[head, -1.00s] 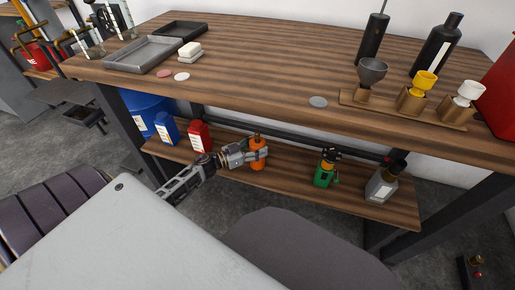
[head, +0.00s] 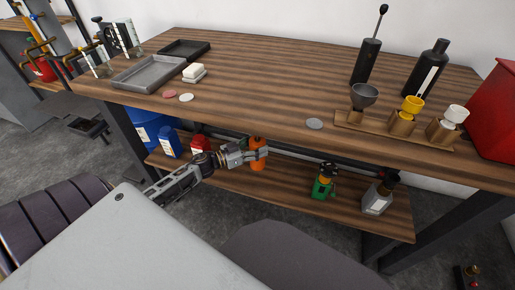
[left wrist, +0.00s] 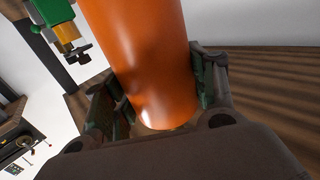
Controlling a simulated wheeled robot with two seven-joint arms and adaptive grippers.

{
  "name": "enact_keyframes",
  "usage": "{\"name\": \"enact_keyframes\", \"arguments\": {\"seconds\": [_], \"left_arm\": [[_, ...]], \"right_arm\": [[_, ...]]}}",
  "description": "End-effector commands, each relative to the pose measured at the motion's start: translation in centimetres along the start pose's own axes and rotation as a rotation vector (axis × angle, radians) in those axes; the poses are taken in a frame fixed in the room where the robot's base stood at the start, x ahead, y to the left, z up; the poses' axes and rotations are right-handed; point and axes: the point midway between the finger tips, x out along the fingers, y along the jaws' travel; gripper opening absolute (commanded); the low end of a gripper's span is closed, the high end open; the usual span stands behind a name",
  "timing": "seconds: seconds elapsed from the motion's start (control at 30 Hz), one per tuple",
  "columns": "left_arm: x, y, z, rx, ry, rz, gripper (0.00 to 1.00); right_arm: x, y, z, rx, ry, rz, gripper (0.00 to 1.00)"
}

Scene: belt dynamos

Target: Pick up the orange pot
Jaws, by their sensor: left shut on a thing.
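The orange pot (head: 257,160) is a small orange cylinder in the head view, at the front of the workbench's lower shelf. My left gripper (head: 256,153) is shut around it from the left. In the left wrist view the orange pot (left wrist: 145,60) fills the middle, with a finger of my left gripper (left wrist: 155,100) on each side of it. The head view does not clearly show whether its base is clear of the shelf. My right gripper is not in view.
The lower shelf (head: 285,190) also holds a green pot (head: 322,186), a grey bottle (head: 377,199), a red container (head: 200,144) and a blue container (head: 169,141). The wooden bench top (head: 260,90) hangs close above. A grey chair or seat (head: 270,245) stands in front.

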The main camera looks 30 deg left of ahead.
Motion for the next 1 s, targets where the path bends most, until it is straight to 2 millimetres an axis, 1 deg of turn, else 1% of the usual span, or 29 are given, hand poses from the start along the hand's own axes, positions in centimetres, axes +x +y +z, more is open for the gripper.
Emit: {"name": "enact_keyframes", "arguments": {"seconds": [0.03, 0.17, 0.77, 1.0], "left_arm": [[0.0, 0.0, -0.5, 0.001, 0.002, 0.001, 0.11], [0.0, 0.0, -0.8, 0.001, 0.003, 0.001, 0.11], [0.1, 0.1, -0.8, 0.001, 0.003, -0.001, 0.11], [0.6, 1.1, -0.6, 0.004, 0.001, -0.023, 0.11]], "right_arm": [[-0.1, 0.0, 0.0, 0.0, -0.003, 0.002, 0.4], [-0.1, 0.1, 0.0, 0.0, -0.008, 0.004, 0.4], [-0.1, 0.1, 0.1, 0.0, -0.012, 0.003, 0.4], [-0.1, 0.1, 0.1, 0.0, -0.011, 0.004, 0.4]]}}
